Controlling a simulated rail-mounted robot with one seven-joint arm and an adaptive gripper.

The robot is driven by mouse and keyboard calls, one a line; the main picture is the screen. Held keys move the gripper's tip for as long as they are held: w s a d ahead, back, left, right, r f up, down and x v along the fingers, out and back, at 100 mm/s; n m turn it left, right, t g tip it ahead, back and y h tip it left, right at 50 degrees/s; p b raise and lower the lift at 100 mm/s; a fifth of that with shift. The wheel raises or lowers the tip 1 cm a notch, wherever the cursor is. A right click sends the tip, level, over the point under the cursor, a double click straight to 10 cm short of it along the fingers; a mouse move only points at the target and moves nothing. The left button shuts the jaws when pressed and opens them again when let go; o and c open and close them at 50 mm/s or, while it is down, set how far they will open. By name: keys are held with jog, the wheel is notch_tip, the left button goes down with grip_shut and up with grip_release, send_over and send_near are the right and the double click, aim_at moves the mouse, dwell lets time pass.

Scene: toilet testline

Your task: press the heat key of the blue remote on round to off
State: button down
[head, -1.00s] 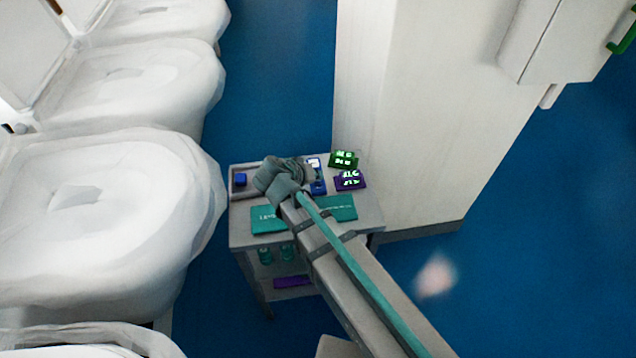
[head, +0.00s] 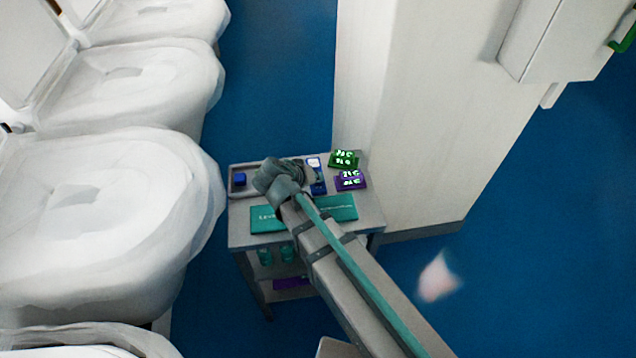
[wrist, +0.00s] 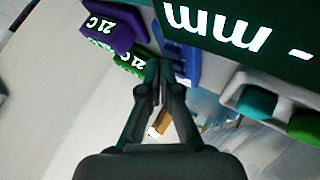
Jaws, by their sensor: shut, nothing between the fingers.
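The blue remote (head: 317,172) lies on the small grey cart, just right of my wrist in the head view, with a pale patch near its upper end. In the wrist view a blue body (wrist: 184,60), likely the remote, shows behind and right of my fingertips. My gripper (wrist: 160,68) is shut and empty; its tips overlap the blue body's left edge, and I cannot tell whether they touch. In the head view my fingers are hidden by my wrist. The heat key and its setting cannot be made out.
A green display (head: 343,159) and a purple display (head: 350,180) stand right of the remote; the purple one reads 21 C in the wrist view. A blue block (head: 240,180) sits in a tray at left. Teal plates (head: 338,208) lie in front. Toilets (head: 110,205) stand left, a white cabinet (head: 410,130) right.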

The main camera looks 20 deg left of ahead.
jog(key=shift+f+b, duration=0.45)
jog(key=shift+f, duration=0.05)
dwell(0.3)
jog(key=shift+r, duration=0.1)
jog(key=shift+r+p, duration=0.35)
jog(key=shift+r, duration=0.45)
jog(key=shift+r+p, duration=1.2)
jog(key=shift+r, duration=1.35)
